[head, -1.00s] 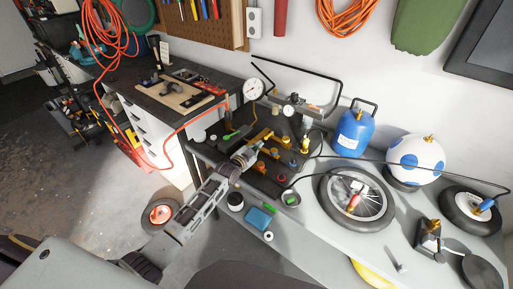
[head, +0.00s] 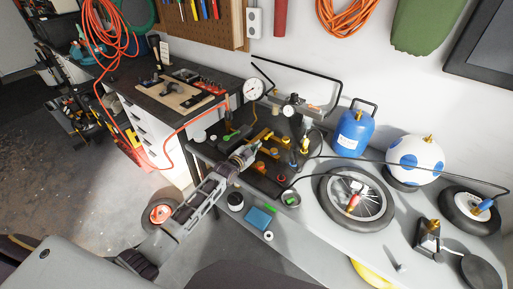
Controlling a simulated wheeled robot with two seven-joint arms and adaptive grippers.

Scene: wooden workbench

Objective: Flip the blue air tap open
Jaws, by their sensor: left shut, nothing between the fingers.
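A dark board (head: 256,183) on the bench carries several small coloured taps and knobs. A small blue piece (head: 292,159), which looks like the blue air tap, stands toward its right side; it is too small to tell its lever's angle. My left gripper (head: 257,147) reaches in from the lower left over the board's left part, left of the blue piece and apart from it. It is shut and empty. The arm hides part of the board's left side. My right gripper is not in view.
A pressure gauge (head: 253,89) and black pipework stand behind the board. An orange knob (head: 260,167) and a yellow fitting (head: 304,146) are close by. A blue tank (head: 351,132), a spoked wheel (head: 373,213) and a spotted ball (head: 415,160) are to the right.

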